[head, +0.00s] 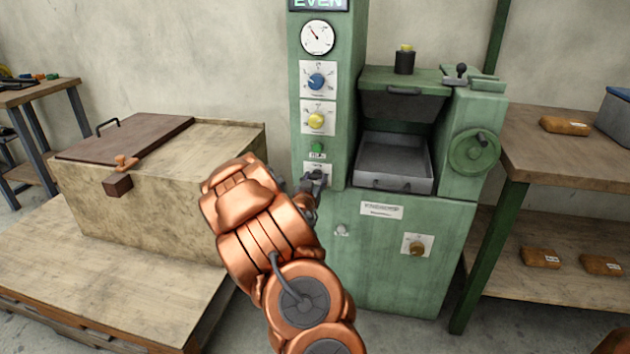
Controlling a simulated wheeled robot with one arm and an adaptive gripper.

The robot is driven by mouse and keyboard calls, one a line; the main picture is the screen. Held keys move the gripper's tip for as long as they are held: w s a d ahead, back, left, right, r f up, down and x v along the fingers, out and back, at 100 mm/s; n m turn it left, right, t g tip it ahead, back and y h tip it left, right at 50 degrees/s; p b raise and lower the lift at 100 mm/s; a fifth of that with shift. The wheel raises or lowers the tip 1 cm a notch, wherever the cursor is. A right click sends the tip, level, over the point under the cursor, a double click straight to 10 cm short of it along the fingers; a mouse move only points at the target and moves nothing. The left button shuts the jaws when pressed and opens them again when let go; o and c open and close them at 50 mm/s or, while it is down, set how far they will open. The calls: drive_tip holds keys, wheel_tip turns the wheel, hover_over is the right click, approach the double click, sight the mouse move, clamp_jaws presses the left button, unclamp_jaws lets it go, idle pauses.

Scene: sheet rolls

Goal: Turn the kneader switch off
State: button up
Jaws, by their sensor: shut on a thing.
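The green kneader machine (375,250) stands against the wall in the middle. Its control column carries a gauge, knobs, a green button and, lowest, a small white switch plate (318,167). My gripper (314,180) is at this plate, shut on the small kneader switch there. The gripper's dark fingers cover the switch, so its position cannot be read.
A blue knob (317,82) and yellow knob (317,120) sit above the green button (317,148). A metal tray (395,184) and handwheel (475,151) are to the right. A wooden chest (160,200) stands left; a workbench (545,160) stands right.

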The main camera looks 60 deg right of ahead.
drive_tip(key=shift+c, duration=0.6)
drive_tip(key=shift+n, duration=0.3)
drive_tip(key=n+p, duration=0.2)
drive_tip(key=shift+r+n, duration=0.1)
drive_tip(key=shift+n, duration=0.3)
drive_tip(key=n+p, duration=0.1)
drive_tip(key=n, duration=0.4)
drive_tip(key=shift+p, duration=0.3)
drive_tip(key=n, duration=0.4)
drive_tip(key=shift+n, duration=0.4)
drive_tip(key=n+b, duration=0.1)
drive_tip(key=n, duration=0.3)
drive_tip(key=shift+n, duration=0.3)
